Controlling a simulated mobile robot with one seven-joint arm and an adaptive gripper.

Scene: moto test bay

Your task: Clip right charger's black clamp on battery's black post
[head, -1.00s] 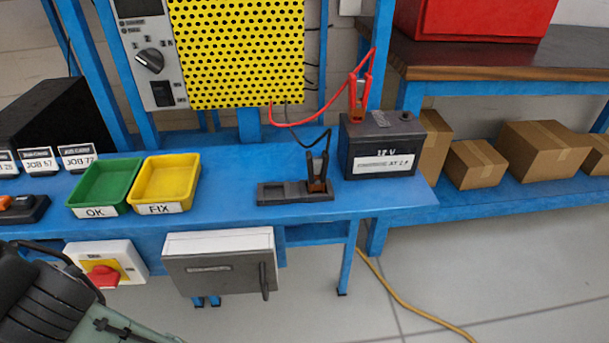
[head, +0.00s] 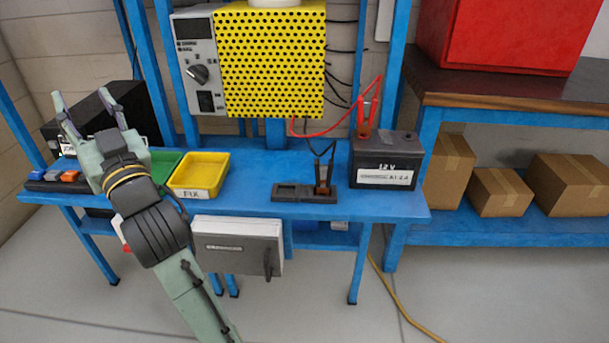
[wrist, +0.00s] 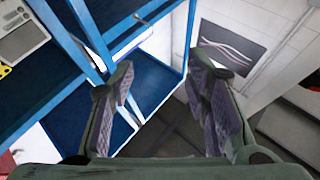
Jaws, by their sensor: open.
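The black clamp (head: 323,178) stands upright in a dark holder (head: 289,194) on the blue bench, left of the battery. Its black lead rises behind it. The battery (head: 385,179) is a dark box with a white label marked 12 V. A red clamp (head: 366,118) stands on the battery's top left, its red lead running to the charger. The charger (head: 272,60) has a yellow perforated front. My gripper (head: 84,108) is open and empty over the bench's left end, far from the clamp; its fingers also show in the wrist view (wrist: 163,85).
A yellow FIX tray (head: 199,190) and a green tray (head: 165,159) lie between my gripper and the holder. A grey box (head: 238,245) hangs under the bench front. Cartons (head: 500,192) sit on the right-hand shelf. The bench between FIX tray and holder is clear.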

